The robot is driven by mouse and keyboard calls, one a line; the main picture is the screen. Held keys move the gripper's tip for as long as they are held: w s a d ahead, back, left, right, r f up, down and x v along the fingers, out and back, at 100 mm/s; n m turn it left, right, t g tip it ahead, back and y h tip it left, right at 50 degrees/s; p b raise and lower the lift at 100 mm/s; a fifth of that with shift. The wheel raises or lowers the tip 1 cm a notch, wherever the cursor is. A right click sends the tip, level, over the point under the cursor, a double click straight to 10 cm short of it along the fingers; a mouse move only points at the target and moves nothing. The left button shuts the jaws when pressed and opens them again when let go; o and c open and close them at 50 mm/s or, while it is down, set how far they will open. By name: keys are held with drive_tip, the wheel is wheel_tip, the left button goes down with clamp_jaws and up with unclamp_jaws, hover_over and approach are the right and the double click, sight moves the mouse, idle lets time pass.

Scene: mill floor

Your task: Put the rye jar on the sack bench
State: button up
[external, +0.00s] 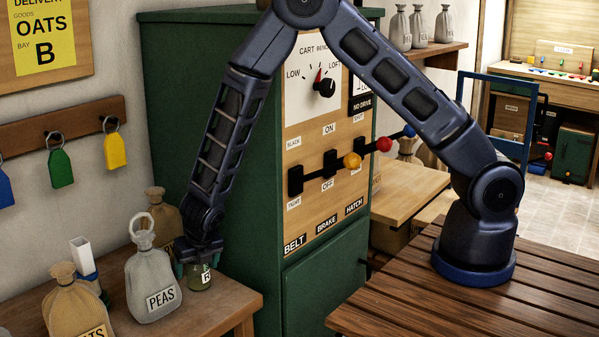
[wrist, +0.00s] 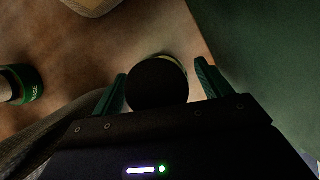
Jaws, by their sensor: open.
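A small green jar (external: 202,281) with a pale label stands on a wooden bench (external: 225,306) that bears several sacks. Only an "R" on the label is readable. My gripper (external: 199,263) points down over the jar. In the wrist view the jar's round dark lid (wrist: 157,82) lies between the green fingers of my gripper (wrist: 160,88), with a visible gap on the right. The fingers are open, one on each side. The upper part of the jar is hidden by the gripper in the external view.
A grey PEAS sack (external: 152,280) stands close left of my gripper, with a brown sack (external: 163,210) behind. An OATS sack (external: 75,305) is farther left. A green-banded container (wrist: 20,84) shows in the wrist view.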

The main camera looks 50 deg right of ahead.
drive_tip(key=v, duration=1.2)
drive_tip(key=s+d+r+m+g+y, duration=0.1)
drive_tip(key=s+r+m+g, duration=0.1)
drive_tip(key=s+r+m, duration=1)
drive_tip(key=s+d+r+m+g+y, duration=0.15)
drive_tip(key=s+r+m, duration=0.55)
drive_tip(key=r, duration=0.9)
drive_tip(key=s+d+r+m+t, duration=0.1)
drive_tip(key=s+d+r+m, duration=0.2)
drive_tip(key=d, duration=0.7)
drive_tip(key=d+r+m+t, duration=0.15)
drive_tip(key=d+m, duration=0.25)
drive_tip(key=d, duration=0.5)
drive_tip(key=s+d+m+t+h, duration=0.1)
drive_tip(key=s+d+m, duration=0.5)
drive_tip(key=d, duration=0.8)
drive_tip(key=shift+s+r, duration=0.2)
drive_tip(key=shift+s, duration=0.35)
